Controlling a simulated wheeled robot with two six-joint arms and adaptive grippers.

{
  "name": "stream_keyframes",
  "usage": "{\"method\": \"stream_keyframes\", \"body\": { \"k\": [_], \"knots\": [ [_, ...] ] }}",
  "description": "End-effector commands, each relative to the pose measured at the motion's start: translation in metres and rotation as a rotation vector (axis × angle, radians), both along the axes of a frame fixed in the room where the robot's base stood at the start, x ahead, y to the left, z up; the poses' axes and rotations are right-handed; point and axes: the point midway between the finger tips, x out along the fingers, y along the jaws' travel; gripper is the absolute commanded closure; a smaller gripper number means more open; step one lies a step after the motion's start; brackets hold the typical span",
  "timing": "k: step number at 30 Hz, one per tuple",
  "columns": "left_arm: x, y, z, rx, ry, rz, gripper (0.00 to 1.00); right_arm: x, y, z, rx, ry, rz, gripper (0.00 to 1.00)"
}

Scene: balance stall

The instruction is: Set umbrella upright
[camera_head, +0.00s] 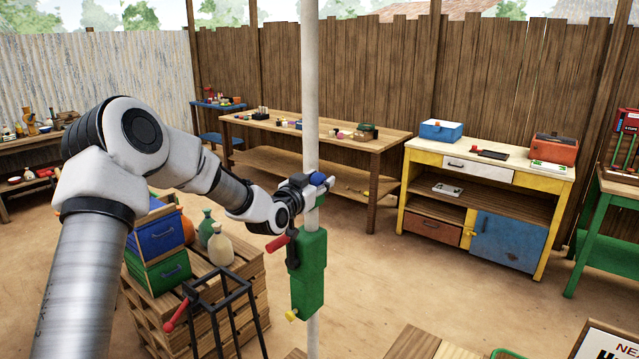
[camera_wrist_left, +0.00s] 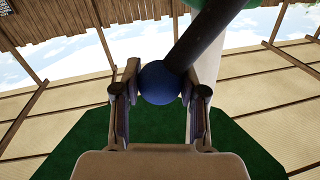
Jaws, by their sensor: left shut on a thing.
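The umbrella's white pole (camera_head: 311,90) stands in the middle of the head view and looks close to vertical. A green housing (camera_head: 308,275) sits around or against it, with a red-handled crank (camera_head: 278,242) at its left and a yellow knob (camera_head: 291,315) low down. My left gripper (camera_head: 320,184) is beside the pole, above the housing, shut on a blue ball knob (camera_wrist_left: 160,83). In the left wrist view the ball lies between both fingers, on a dark rod (camera_wrist_left: 205,35). A wide green canopy-like shape (camera_wrist_left: 80,155) shows behind my gripper. My right gripper is out of view.
A pallet stack (camera_head: 245,268) with blue and green boxes and bottles stands left of the pole, beside a black metal frame (camera_head: 225,300). A wooden table (camera_head: 385,145) and a yellow cabinet (camera_head: 560,172) stand behind. Bare floor lies right of the pole.

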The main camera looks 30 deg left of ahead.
Motion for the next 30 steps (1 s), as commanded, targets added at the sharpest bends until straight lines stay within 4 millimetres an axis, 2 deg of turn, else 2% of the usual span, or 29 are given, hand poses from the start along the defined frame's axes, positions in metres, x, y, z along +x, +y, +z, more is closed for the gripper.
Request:
{"method": "stream_keyframes", "body": {
  "k": [17, 30],
  "knots": [
    [0.003, 0.04, 0.022, -0.419, 0.032, 0.001, 1.0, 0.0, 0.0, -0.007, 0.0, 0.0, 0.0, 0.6],
    [0.005, 0.067, 0.028, -0.684, 0.055, 0.001, 1.0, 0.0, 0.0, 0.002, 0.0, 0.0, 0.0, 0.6]
  ]
}}
